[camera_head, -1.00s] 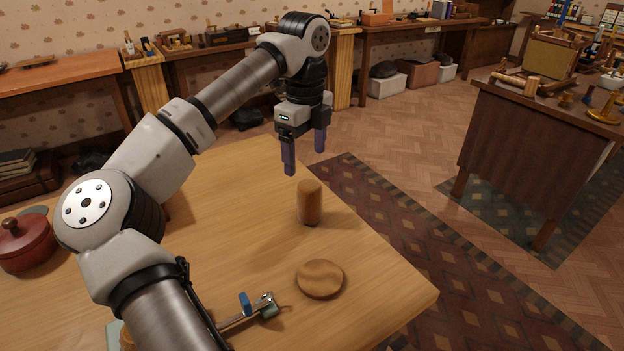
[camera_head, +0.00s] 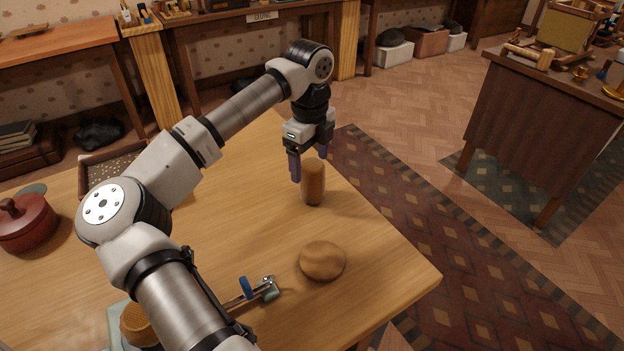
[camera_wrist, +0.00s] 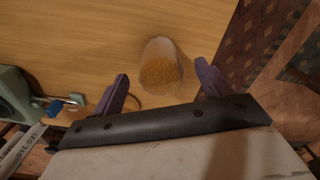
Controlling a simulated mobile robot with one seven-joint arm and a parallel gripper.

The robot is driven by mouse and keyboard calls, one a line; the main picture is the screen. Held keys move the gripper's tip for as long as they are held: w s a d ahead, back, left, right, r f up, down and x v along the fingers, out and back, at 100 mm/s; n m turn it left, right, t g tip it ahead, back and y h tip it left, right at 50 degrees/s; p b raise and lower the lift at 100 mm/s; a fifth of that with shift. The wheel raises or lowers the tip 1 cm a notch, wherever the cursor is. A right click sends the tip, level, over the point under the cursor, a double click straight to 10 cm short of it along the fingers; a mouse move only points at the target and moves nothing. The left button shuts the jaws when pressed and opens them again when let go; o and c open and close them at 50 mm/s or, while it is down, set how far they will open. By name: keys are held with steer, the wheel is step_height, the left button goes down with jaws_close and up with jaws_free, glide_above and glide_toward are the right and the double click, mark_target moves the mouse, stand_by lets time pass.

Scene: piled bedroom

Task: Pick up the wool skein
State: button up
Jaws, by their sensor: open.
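A tan-orange upright cylinder (camera_head: 313,183), which I take to be the wool skein, stands on the wooden table (camera_head: 232,215) near its right edge. My gripper (camera_head: 309,168) is open and empty, pointing down at the cylinder's top. In the head view one finger is to the left of the cylinder and the other is partly behind it. In the wrist view the cylinder (camera_wrist: 161,63) lies between the two spread fingers of my gripper (camera_wrist: 162,72), its textured end facing the camera. I cannot tell whether a finger touches it.
A round brown bun-like thing (camera_head: 322,260) lies nearer the front. A metal clamp-like tool with a blue part (camera_head: 247,288) is left of it. A red lidded pot (camera_head: 27,224) and a speckled tray (camera_head: 110,165) are at the left. The table around the cylinder is clear.

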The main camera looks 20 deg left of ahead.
step_height(320, 180, down, 4)
steer(key=shift+f+p, duration=0.1)
steer(key=shift+p, duration=0.3)
steer(key=c, duration=1.1)
